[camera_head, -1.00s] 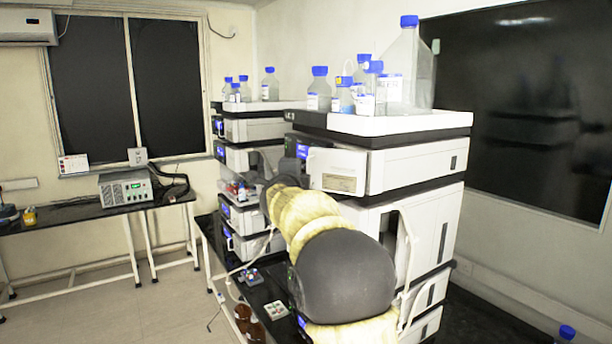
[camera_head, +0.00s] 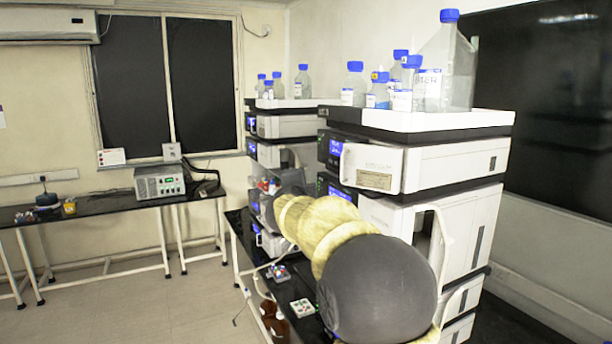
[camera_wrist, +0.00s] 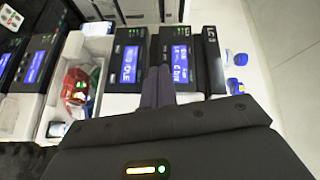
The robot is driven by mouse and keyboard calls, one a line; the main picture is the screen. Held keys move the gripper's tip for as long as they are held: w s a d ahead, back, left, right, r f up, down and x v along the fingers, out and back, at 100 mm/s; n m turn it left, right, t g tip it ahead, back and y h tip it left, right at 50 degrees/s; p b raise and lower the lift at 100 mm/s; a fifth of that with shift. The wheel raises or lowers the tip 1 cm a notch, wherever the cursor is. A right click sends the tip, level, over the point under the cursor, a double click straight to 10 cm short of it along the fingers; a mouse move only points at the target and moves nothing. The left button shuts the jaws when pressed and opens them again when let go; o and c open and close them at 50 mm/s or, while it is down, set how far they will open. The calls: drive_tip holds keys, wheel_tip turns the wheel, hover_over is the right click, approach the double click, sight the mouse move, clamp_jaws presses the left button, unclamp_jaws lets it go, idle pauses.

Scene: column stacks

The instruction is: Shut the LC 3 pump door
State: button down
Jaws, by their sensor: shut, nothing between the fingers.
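In the wrist view my gripper (camera_wrist: 165,72) is shut and empty, its two dark fingers together in front of a stack of instrument modules with lit blue displays (camera_wrist: 180,64). A black top piece (camera_wrist: 210,45) there bears a label starting "LC"; its number is hard to read. In the head view the far stack (camera_head: 290,126) stands behind the near stack (camera_head: 455,165). The near stack's upper module has a white front panel (camera_head: 372,167) with a small label. My arm hides my gripper in the head view.
Blue-capped bottles (camera_head: 447,65) stand on top of the stacks. An open bay with a red item (camera_wrist: 76,86) lies left of my fingers in the wrist view. A side bench with a grey box (camera_head: 159,181) stands at left. The floor (camera_head: 185,290) between is clear.

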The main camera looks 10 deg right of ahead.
drive_tip(key=s+a+f+n+g+y+b, duration=0.1)
drive_tip(key=s+a+f+n+g+y, duration=0.2)
drive_tip(key=s+f+n, duration=0.6)
drive_tip(key=s+a+f+n+g+y+b, duration=0.1)
drive_tip(key=s+a+f+n+g+y, duration=0.25)
drive_tip(key=f, duration=0.95)
drive_tip(key=s+d+f+n+g, duration=0.1)
drive_tip(key=s+f+n+g, duration=0.1)
drive_tip(key=s+f, duration=0.3)
drive_tip(key=s+d+f+n+g, duration=0.1)
drive_tip(key=s+f+n+g, duration=0.1)
drive_tip(key=s, duration=1)
drive_tip(key=s+f+n+g, duration=0.3)
drive_tip(key=s+f, duration=0.4)
drive_tip(key=s, duration=0.1)
drive_tip(key=shift+s+d+f+n+b, duration=0.15)
drive_tip(key=shift+d+f+n+b, duration=0.15)
drive_tip(key=shift+d+f+n, duration=0.1)
drive_tip(key=shift+s+a, duration=0.1)
